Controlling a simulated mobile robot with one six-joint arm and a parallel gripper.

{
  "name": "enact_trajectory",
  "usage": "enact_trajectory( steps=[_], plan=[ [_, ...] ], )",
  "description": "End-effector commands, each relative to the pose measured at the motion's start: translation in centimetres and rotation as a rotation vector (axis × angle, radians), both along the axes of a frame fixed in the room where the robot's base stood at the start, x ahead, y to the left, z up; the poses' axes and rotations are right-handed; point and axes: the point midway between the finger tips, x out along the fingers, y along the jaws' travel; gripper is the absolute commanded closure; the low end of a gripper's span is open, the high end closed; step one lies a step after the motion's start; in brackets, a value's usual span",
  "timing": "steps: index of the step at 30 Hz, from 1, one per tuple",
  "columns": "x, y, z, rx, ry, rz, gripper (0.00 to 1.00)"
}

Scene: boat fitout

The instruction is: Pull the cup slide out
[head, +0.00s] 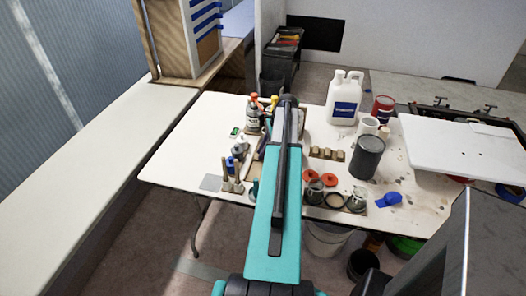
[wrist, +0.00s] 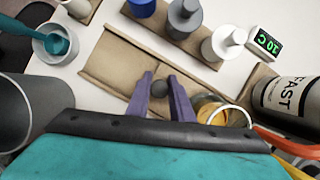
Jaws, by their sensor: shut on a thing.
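The cup slide (wrist: 128,65) is a flat brown board with a raised edge, lying on the white table in the wrist view. A dark round knob (wrist: 159,89) sits at its near side. My gripper (wrist: 161,80) has its two purple fingers on either side of this knob, shut on it. The lower part of the knob and the near edge of the slide are partly hidden by the gripper. In the head view my arm covers the gripper and the slide.
In the wrist view, a brown holder with bottles (wrist: 184,18) stands behind the slide, beside a green-lit display (wrist: 264,42). A labelled can (wrist: 288,98) is at right, a white cup (wrist: 55,44) at left. A white jug (head: 343,98) stands on the cluttered table (head: 165,165).

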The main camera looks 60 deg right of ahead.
Motion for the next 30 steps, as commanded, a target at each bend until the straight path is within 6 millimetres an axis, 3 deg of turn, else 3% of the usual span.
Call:
enact_trajectory(
  steps=[8,30],
  plan=[
    [-0.3,0.6,0.0,0.002,0.001,0.000,1.00],
    [-2.4,7.1,0.0,0.001,0.001,-0.001,1.00]
  ],
)
